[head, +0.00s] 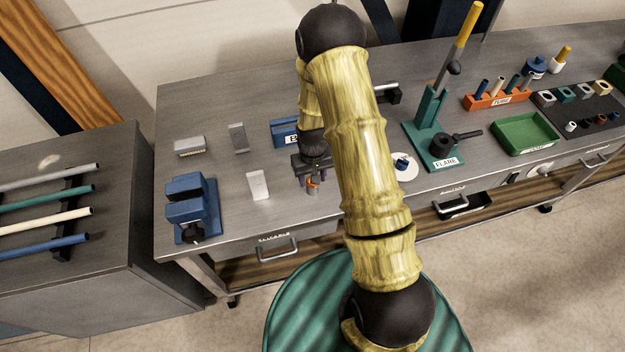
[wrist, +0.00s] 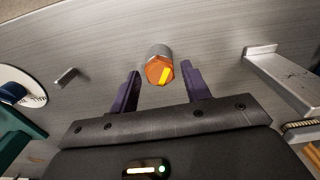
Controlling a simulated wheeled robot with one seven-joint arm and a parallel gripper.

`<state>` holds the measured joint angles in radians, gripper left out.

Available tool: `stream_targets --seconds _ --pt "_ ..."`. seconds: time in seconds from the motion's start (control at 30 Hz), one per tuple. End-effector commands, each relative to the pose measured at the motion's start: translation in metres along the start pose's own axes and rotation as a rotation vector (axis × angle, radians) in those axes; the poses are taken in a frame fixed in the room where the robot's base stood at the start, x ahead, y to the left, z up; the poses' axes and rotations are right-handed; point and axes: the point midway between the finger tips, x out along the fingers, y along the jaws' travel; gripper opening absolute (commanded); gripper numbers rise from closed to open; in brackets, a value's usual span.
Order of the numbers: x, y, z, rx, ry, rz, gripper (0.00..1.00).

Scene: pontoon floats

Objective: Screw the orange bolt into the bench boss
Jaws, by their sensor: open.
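The orange bolt (wrist: 160,70) shows in the wrist view as a hexagonal orange head with a yellow mark on its face. A short grey cylinder (wrist: 158,50) shows just behind the head; I cannot tell whether it is the bench boss or part of the bolt. My gripper (wrist: 161,74) is open, with one dark purple finger on each side of the head and visible gaps to both. In the head view my gripper (head: 313,178) points down near the bench's front edge, and the orange of the bolt (head: 313,183) shows small at its fingertips.
A blue vise (head: 192,207) stands at the bench's left end. A pale block (head: 258,185) lies left of my gripper. A white disc (head: 403,167) and a green flare press (head: 432,140) stand to the right. Pipes lie on the left cabinet (head: 115,265).

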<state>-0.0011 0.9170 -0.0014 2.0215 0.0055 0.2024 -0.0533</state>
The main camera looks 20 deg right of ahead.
Motion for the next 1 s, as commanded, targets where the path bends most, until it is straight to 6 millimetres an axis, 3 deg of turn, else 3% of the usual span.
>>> stream_targets --seconds 0.7,1.0 --pt "-0.057 0.0 0.0 -0.003 -0.001 0.0 0.47" --pt "-0.059 0.0 0.0 -0.003 -0.001 0.0 0.47"
